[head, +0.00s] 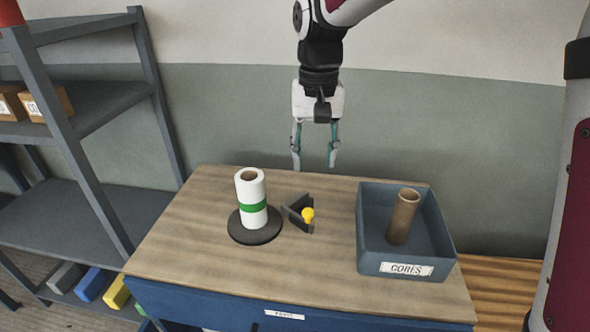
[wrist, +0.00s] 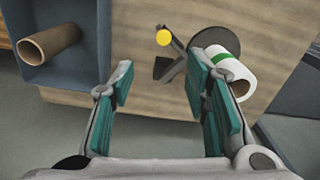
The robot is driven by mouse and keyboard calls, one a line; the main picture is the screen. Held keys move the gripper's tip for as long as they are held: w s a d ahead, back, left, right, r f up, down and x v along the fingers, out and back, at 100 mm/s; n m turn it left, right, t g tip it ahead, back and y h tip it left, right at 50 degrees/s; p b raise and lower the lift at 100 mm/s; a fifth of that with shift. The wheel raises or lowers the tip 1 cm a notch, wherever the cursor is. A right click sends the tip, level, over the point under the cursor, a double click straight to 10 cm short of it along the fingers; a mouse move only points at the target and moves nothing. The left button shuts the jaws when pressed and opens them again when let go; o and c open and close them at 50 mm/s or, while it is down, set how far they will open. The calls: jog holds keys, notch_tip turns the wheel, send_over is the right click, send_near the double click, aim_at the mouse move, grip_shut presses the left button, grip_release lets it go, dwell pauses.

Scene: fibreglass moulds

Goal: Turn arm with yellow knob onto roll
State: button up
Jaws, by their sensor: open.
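The white roll (head: 250,190) with a green band stands upright on a dark round base (head: 255,235) on the wooden table. Right of it is a dark grey angled arm (head: 297,216) carrying a yellow knob (head: 308,214). The arm and roll look apart in the head view. In the wrist view the yellow knob (wrist: 163,37) and the roll (wrist: 235,78) show beyond the fingers. My gripper (head: 314,165) is open and empty, pointing down above the table's back part, behind and above the knob.
A blue-grey bin (head: 408,268) labelled CORES stands right of the arm and holds an upright brown cardboard tube (head: 403,216). A grey shelf rack (head: 70,140) with boxes stands at the left. The table's front middle (head: 270,280) is clear.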

aim_at(308, 211)
jog(key=f, duration=0.9)
jog(key=f+p, duration=0.1)
jog(key=f, duration=0.4)
jog(key=shift+w+a+f, duration=0.15)
jog(key=shift+w+a, duration=0.1)
jog(key=shift+a, duration=0.1)
grip_shut()
